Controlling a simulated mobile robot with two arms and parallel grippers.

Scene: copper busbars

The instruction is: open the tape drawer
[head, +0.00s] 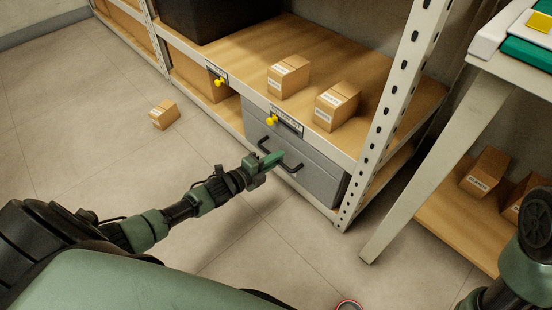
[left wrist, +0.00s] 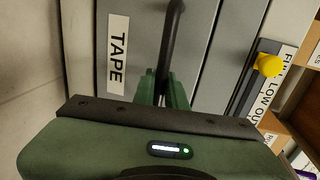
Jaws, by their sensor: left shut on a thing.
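The tape drawer (head: 320,173) is a grey drawer front low in the shelf rack in the head view. Its white TAPE label (left wrist: 117,55) shows in the left wrist view. A dark bar handle (head: 292,168) runs across the front; it also shows in the left wrist view (left wrist: 174,30). My left gripper (head: 272,160) reaches in from the left and is shut on this handle, its green fingers around the bar in the left wrist view (left wrist: 163,88). The drawer looks flush with its grey housing, though a small gap is hard to judge. Part of my right arm shows, but not its gripper.
Two cartons (head: 289,76) (head: 336,106) stand on the shelf board above the drawer. A yellow knob (head: 271,120) sits on the shelf edge. A small carton (head: 163,114) lies on the floor. A rack post (head: 390,110) and table leg (head: 430,175) stand right. Floor before the drawer is clear.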

